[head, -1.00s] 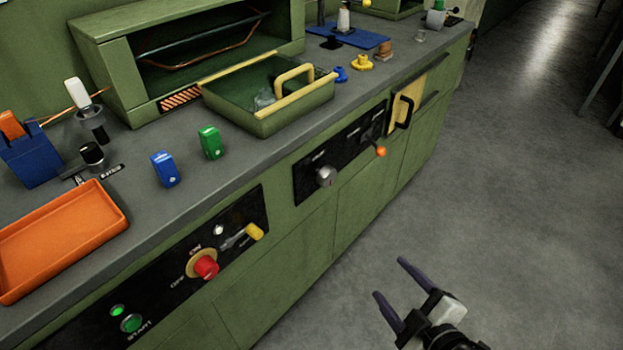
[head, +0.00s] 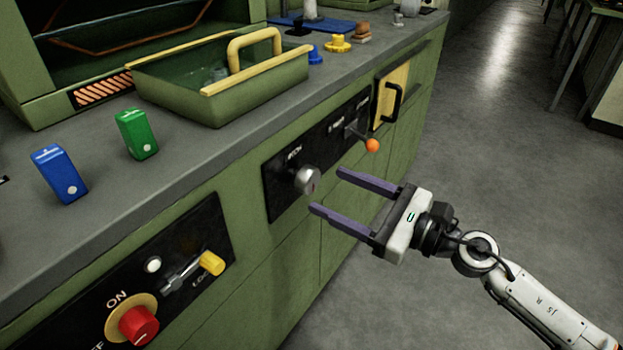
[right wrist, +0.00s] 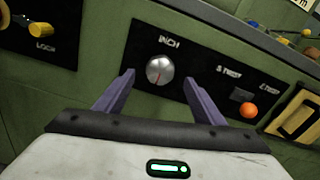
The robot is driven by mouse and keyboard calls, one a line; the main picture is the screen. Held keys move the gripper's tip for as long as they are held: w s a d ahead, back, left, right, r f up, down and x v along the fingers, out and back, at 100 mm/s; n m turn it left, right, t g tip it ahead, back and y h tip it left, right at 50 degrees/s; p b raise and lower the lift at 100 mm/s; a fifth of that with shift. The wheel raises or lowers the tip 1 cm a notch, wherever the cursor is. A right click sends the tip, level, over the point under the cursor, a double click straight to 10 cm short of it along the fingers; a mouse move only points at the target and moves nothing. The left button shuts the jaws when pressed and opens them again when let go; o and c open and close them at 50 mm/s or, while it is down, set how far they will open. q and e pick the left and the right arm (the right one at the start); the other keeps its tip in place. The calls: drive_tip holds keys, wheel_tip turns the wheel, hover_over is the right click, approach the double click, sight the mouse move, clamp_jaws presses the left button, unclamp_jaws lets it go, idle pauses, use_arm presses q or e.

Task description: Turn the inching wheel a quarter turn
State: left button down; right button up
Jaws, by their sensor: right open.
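The inching wheel is a round silver knob (head: 307,179) on a black panel on the green cabinet front. My left gripper is not in view.
An orange-tipped lever (head: 372,145) sticks out right of the knob, near a yellow panel with a black handle (head: 388,102). A red knob (head: 138,325) and yellow-tipped lever (head: 212,263) are at lower left. Blue (head: 60,174) and green (head: 136,134) blocks stand on the bench.

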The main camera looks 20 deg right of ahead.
sight(313, 183)
drive_tip(key=p+x, duration=0.1)
drive_tip(key=x, duration=0.5)
drive_tip(key=shift+c, duration=0.3)
drive_tip(key=c, duration=1)
